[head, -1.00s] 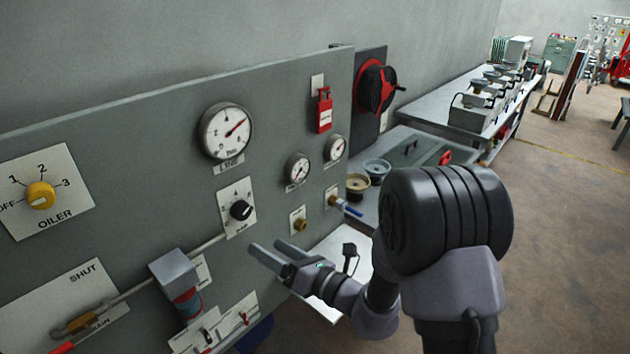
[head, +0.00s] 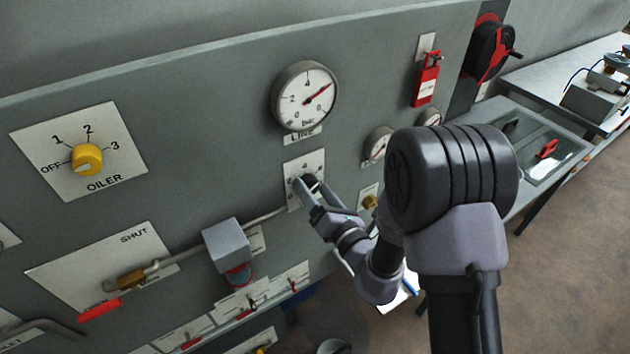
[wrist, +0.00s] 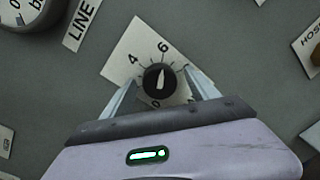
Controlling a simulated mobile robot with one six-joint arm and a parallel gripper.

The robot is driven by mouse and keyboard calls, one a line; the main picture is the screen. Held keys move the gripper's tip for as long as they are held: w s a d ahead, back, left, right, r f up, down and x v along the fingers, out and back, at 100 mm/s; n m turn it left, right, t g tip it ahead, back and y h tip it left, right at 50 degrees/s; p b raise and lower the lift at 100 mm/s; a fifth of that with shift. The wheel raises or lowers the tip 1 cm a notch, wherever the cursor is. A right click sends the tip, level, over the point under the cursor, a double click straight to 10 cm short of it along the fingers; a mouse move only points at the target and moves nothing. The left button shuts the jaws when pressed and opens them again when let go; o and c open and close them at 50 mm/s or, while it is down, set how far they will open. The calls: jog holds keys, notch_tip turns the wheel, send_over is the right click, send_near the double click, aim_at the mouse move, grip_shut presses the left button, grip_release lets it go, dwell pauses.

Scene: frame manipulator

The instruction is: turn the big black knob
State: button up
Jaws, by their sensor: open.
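The big black knob (wrist: 159,80) sits on a white numbered plate (wrist: 128,55) on the grey panel. Its white pointer line points up, close to the 6 in the wrist view. My gripper (wrist: 160,88) is open, with one finger on each side of the knob. I cannot tell whether the fingers touch it. In the head view the knob (head: 309,181) is partly hidden by my gripper (head: 306,191), which is at the plate below the LINE gauge.
The LINE gauge (head: 305,96) is just above the plate. A yellow OILER knob (head: 87,159) is at the left. A grey box (head: 226,244) on a pipe sits lower left of my gripper. A red padlock (head: 426,84) hangs at the upper right.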

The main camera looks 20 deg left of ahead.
jog(key=shift+s, duration=0.15)
jog(key=shift+c, duration=1.1)
jog(key=c, duration=1.2)
jog(key=shift+o, duration=0.2)
jog(key=shift+n, duration=0.3)
jog(key=n+b, duration=0.4)
jog(key=n, duration=0.1)
jog(key=shift+f+n+b, duration=0.1)
jog(key=shift+n+b, duration=0.2)
jog(key=shift+b, duration=0.1)
jog(key=n+b, duration=0.2)
jog(key=n, duration=0.1)
jog(key=shift+s+y, duration=0.1)
jog(key=shift+y, duration=0.2)
jog(key=shift+n+b, duration=1.1)
jog(key=shift+n, duration=0.3)
jog(key=shift+a+r, duration=0.1)
jog(key=shift+r, duration=0.1)
